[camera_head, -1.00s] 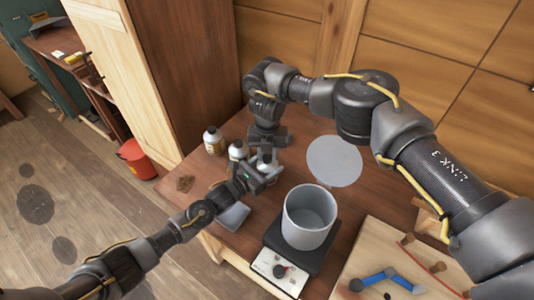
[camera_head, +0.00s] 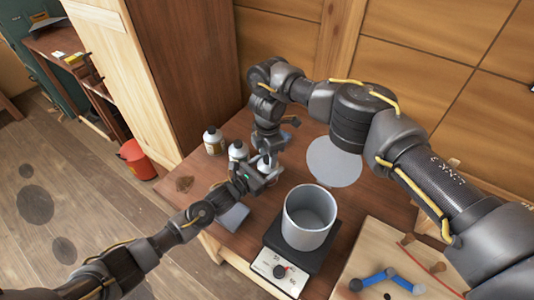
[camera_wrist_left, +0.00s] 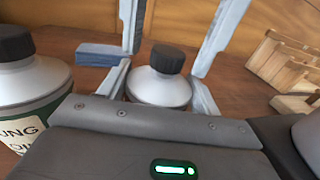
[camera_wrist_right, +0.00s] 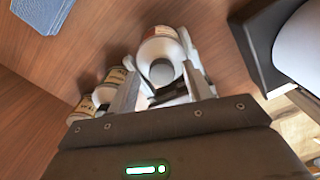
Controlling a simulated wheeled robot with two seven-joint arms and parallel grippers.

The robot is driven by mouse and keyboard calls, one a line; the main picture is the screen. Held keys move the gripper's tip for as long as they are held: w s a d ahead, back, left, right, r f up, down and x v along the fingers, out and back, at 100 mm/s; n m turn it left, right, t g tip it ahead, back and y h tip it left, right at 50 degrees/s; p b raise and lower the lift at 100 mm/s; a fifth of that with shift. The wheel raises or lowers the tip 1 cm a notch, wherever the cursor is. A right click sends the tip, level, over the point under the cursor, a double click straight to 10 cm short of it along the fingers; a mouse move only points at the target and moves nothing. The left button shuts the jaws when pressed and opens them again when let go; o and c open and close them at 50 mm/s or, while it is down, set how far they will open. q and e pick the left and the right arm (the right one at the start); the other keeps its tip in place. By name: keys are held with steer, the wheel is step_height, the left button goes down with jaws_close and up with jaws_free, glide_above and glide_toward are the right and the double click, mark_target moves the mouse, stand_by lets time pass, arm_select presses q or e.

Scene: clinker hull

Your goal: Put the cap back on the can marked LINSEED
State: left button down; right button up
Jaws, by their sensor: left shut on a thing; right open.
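A white can (camera_head: 264,166) stands on the bench with my left gripper (camera_head: 262,177) shut around its body. In the left wrist view this can (camera_wrist_left: 160,88) has a black cap (camera_wrist_left: 167,59) seated on its neck, apparently level. The right wrist view shows the can (camera_wrist_right: 160,45) with a red-edged label too small to read, so I cannot confirm LINSEED. My right gripper (camera_head: 267,150) points down over the can. Its fingers stand apart on either side of the cap in the left wrist view, with gaps.
Two more capped cans (camera_head: 238,150) (camera_head: 213,140) stand to the left; the nearer label reads partly "UNG OIL" (camera_wrist_left: 22,135). A grey pot (camera_head: 309,218) sits on a scale (camera_head: 277,273) to the right. A blue-grey pad (camera_head: 233,217) lies at the front edge.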

steer(key=shift+r, duration=2.2)
steer(key=shift+c, duration=0.2)
step_height(320, 180, up, 3)
steer(key=n, duration=1)
steer(key=shift+r, duration=0.2)
steer(key=shift+f, duration=4)
